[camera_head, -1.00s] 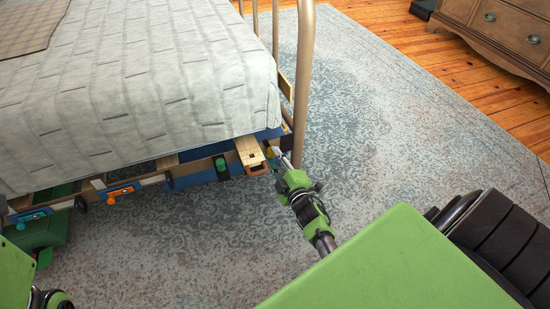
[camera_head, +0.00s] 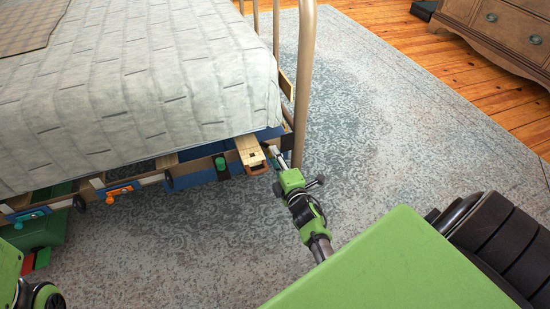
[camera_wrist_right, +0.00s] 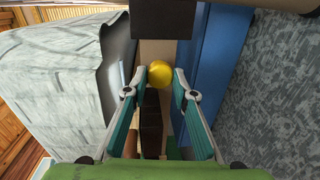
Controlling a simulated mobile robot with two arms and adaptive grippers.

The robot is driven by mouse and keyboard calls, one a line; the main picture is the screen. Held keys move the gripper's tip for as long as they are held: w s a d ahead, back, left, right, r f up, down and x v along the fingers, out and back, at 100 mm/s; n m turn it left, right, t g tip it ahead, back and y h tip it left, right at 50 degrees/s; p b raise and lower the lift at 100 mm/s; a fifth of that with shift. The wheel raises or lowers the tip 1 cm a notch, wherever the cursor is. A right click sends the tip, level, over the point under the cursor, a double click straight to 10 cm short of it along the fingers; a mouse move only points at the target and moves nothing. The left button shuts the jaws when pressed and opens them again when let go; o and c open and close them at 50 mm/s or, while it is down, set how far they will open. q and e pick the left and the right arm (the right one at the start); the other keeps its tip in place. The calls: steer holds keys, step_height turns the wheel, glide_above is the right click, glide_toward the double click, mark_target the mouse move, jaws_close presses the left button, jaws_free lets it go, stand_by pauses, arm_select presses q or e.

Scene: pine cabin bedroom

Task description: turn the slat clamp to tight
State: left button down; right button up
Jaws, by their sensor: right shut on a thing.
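In the wrist view a yellow ball knob (camera_wrist_right: 160,73) sits between the two teal-padded fingertips of my right gripper (camera_wrist_right: 162,82), which is shut on it. I cannot tell from this view how the clamp behind the knob is set. In the head view my right gripper (camera_head: 274,157) is at the bed's near corner, beside the brown end of a pale wooden slat (camera_head: 250,153). The knob is hidden there by the gripper. My left gripper is out of view.
The mattress (camera_head: 130,80) overhangs the rail from above. A metal bed post (camera_head: 303,90) stands just behind my right gripper. A green knob (camera_head: 221,165) is left of the slat end. A green bin (camera_head: 45,232) is at the left. The patterned rug (camera_head: 400,120) is clear to the right.

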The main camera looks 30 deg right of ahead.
steer(key=o, duration=0.8)
steer(key=v, duration=1.2)
